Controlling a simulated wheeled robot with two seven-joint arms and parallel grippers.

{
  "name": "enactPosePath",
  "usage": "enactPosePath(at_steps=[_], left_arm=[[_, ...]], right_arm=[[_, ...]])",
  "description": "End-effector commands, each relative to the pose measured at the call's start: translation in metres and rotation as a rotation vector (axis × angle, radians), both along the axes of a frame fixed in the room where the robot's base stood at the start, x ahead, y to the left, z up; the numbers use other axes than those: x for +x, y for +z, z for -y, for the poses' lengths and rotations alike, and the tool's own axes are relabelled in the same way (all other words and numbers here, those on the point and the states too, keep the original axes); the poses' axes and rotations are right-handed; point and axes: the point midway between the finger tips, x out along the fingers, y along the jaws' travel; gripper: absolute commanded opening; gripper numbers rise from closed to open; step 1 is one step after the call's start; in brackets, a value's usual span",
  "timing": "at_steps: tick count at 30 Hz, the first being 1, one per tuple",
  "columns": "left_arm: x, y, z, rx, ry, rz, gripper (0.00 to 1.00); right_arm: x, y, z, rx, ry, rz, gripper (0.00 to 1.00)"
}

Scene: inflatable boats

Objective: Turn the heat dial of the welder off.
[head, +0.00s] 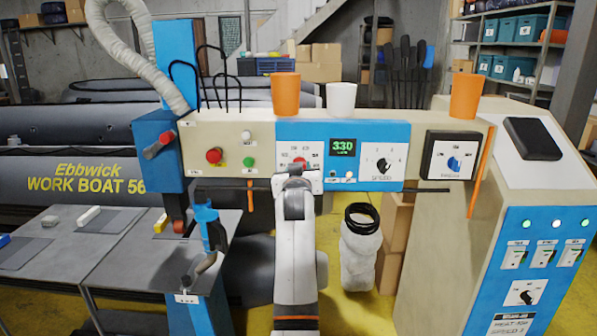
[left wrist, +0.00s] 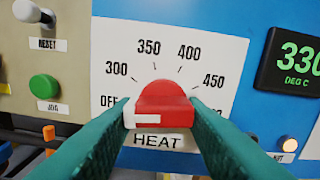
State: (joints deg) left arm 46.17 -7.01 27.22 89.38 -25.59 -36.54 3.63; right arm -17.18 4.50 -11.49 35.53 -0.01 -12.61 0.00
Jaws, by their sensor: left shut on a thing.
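The heat dial (left wrist: 163,100) is a red knob above the label HEAT on a white plate (left wrist: 215,60) marked OFF, 300, 350, 400, 450. Its grip bar lies about level, with a white mark at its left end, on the OFF side. My left gripper (left wrist: 162,113) is shut on the dial, one green finger at each end of the bar. In the head view my left gripper (head: 296,172) covers most of the dial. The welder's display (head: 343,147) reads 330 in green. My right gripper is not in view.
Left of the dial are a green JOG button (left wrist: 45,88), a RESET switch (left wrist: 33,12) and a red button (head: 214,155). Right are a black speed knob (head: 383,165) and a blue pressure knob (head: 454,163). Orange and white cups (head: 341,98) stand on top.

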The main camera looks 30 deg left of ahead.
Motion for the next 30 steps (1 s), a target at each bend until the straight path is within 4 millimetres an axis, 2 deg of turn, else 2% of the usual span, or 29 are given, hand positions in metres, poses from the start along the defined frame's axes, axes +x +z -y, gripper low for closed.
enactPosePath(at_steps=[20,21,24,30], left_arm=[[0.0005,-0.0036,0.0004,-0.058,0.0,0.026,0.15],[0.0005,-0.0036,0.0004,-0.058,0.0,0.026,0.42],[0.0003,-0.003,0.0004,-0.056,0.0,0.027,0.59],[0.0003,-0.0016,0.0003,-0.054,0.0,0.029,0.59]], right_arm=[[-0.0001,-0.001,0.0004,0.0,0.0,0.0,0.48],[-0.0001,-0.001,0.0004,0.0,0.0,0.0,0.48],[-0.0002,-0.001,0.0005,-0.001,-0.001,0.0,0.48],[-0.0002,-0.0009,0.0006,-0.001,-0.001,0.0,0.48]])
